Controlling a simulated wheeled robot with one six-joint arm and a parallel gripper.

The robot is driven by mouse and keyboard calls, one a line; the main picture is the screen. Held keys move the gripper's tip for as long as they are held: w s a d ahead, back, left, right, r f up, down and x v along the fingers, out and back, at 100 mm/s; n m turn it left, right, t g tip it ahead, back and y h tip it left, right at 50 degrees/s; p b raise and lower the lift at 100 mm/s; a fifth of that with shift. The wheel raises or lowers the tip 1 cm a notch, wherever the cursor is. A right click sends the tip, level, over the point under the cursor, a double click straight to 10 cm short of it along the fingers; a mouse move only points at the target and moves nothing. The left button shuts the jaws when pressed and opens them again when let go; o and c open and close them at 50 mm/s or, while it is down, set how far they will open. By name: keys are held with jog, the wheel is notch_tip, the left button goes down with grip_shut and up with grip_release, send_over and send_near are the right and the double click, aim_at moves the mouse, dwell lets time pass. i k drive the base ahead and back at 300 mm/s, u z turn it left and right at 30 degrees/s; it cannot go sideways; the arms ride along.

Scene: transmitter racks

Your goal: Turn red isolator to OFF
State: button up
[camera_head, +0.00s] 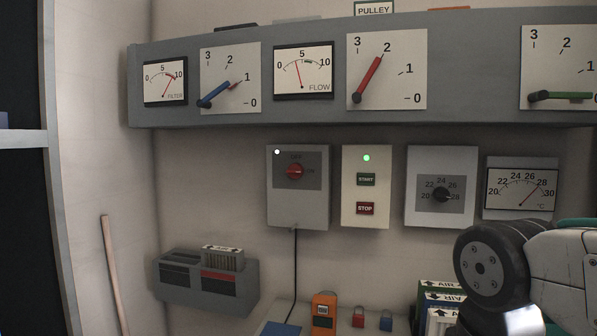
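The red isolator (295,171) is a round red knob on a dark plate, on a grey box (312,209) mounted on the wall. The word OFF is faintly readable above the knob, and a label at its right looks like ON. The knob's handle lies roughly sideways, but its exact pointing is too small to tell. A small white lamp shows at the box's top left. My arm enters at the lower right, well apart from the isolator. My gripper is outside the picture or hidden behind the arm link.
A START/STOP box (380,214) with a green lamp and a thermostat dial box (440,218) stand right of the isolator. A grey panel (140,60) of gauges and levers juts out above. Below are a grey slotted holder (185,292), several small padlock-like items and a blue item (280,329).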

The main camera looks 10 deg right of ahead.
aim_at(296, 170)
jog(key=k, duration=0.2)
jog(key=u, duration=1.4)
jog(key=i, duration=0.95)
jog(key=z, duration=0.8)
